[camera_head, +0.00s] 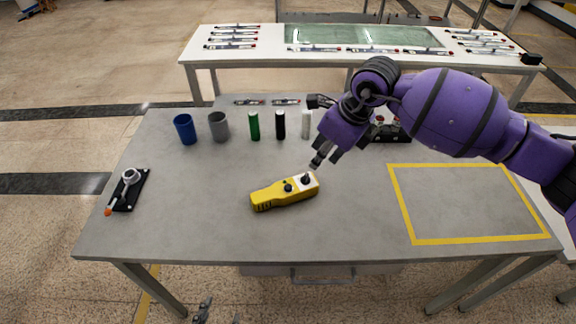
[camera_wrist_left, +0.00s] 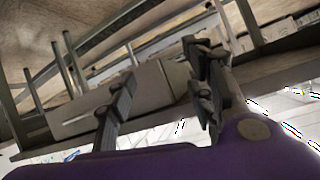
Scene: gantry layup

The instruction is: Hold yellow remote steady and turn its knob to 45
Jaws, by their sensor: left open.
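The yellow remote (camera_head: 270,196) lies flat on the grey table, near its middle, tilted up to the right. A dark knob (camera_head: 305,180) sits on the pale panel at its right end, with another dark round part (camera_head: 288,187) beside it. My right gripper (camera_head: 318,161) points down just above and behind the knob end, apparently apart from it; its fingers overlap in view. My left gripper (camera_head: 219,312) shows only its fingertips at the bottom edge, in front of the table and away from the remote. In the left wrist view its two fingers (camera_wrist_left: 160,95) are spread and empty.
Blue (camera_head: 185,129) and grey (camera_head: 218,127) cups and green, black and white cylinders stand behind the remote. A black device with a white dial (camera_head: 128,188) lies left. A yellow-taped rectangle (camera_head: 412,241) on the right is empty. The table's front edge (camera_head: 250,260) separates my left gripper from the remote.

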